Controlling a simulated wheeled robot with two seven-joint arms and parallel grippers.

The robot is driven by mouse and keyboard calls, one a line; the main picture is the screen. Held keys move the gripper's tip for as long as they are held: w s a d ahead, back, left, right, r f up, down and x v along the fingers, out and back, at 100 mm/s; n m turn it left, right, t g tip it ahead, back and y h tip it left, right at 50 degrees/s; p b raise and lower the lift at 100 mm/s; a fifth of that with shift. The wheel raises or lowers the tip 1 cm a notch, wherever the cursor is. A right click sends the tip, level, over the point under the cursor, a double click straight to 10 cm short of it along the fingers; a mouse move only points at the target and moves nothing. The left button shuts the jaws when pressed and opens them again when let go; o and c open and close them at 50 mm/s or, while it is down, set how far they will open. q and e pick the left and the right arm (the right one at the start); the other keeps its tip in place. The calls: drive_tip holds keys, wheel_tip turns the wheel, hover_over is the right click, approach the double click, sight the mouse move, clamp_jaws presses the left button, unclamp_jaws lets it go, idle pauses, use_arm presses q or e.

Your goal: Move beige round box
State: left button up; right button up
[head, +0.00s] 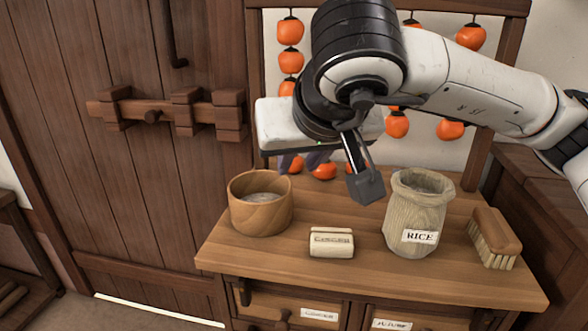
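A beige round wooden container (416,210) with a white "RICE" label stands upright on the wooden counter, right of the middle. It best fits the beige round box; its mouth is open at the top. My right gripper (367,186) comes in from the upper right. Its dark fingertip points down just left of the container's upper part, and a touch cannot be made out. I see no thing held at the tip, but the finger spread is not clear. My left gripper is out of view.
On the counter (390,279) a wooden bowl (261,217) stands left, a small labelled cream block (331,243) in the middle, and a brush (494,237) at right. Orange fruits hang behind. Bare counter lies in front of the container.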

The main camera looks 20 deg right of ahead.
drive_tip(key=shift+v, duration=1.5)
drive_tip(key=shift+f, duration=0.1)
